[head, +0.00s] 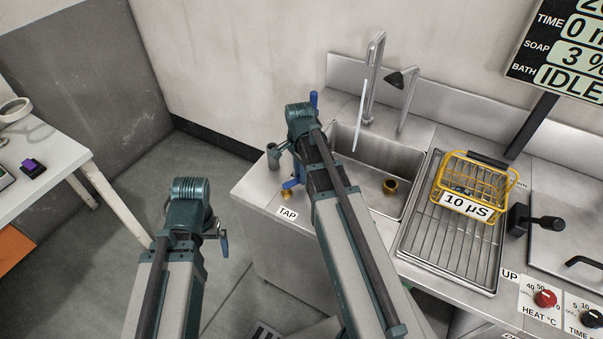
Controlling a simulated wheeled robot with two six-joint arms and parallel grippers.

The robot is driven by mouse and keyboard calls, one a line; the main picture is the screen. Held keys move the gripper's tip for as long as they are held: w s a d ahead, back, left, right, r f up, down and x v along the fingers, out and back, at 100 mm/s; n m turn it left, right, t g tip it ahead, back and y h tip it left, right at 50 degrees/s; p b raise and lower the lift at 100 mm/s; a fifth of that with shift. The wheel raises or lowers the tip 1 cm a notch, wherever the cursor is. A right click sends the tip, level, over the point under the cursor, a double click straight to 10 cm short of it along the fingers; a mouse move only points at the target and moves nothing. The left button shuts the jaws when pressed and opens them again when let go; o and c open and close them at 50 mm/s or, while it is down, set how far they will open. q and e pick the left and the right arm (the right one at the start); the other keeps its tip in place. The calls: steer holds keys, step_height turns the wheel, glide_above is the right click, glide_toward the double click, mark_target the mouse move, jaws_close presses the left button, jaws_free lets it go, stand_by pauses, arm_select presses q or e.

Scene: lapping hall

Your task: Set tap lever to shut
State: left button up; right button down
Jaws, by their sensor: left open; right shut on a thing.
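The tap lever (291,184) is a small blue handle on a brass fitting at the left end of the steel counter, behind the TAP label (287,213). My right gripper (285,178) is at the lever and shut on it; my own arm hides most of the jaws. A thin pale line (359,125), seemingly running water, drops from the tall faucet (373,75) into the sink (388,163). My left gripper (223,243) is open and empty, mostly hidden behind its arm, left of the counter and apart from the tap.
A yellow wire basket (455,169) marked 10 µS stands on the draining rack (420,242) right of the sink. Heat and time knobs (545,298) are at the lower right. A white table (50,165) stands far left, with open floor between.

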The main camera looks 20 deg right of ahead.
steer(key=s+m, duration=0.1)
steer(key=m, duration=0.2)
steer(key=shift+s, duration=0.2)
steer(key=m, duration=0.1)
steer(key=s+m, duration=0.1)
steer(key=m, duration=0.1)
steer(key=shift+s+a, duration=0.2)
steer(key=shift+s, duration=0.05)
steer(key=m, duration=0.1)
steer(key=s+m, duration=0.1)
steer(key=m, duration=0.1)
steer(key=shift+a+m, duration=0.3)
steer(key=shift+a, duration=0.05)
steer(key=shift+s+a+m, duration=0.2)
steer(key=shift+m, duration=0.45)
steer(key=shift+s+a+m, duration=0.15)
steer(key=shift+m, duration=0.5)
steer(key=c, duration=0.7)
jaws_free()
steer(key=shift+r, duration=0.1)
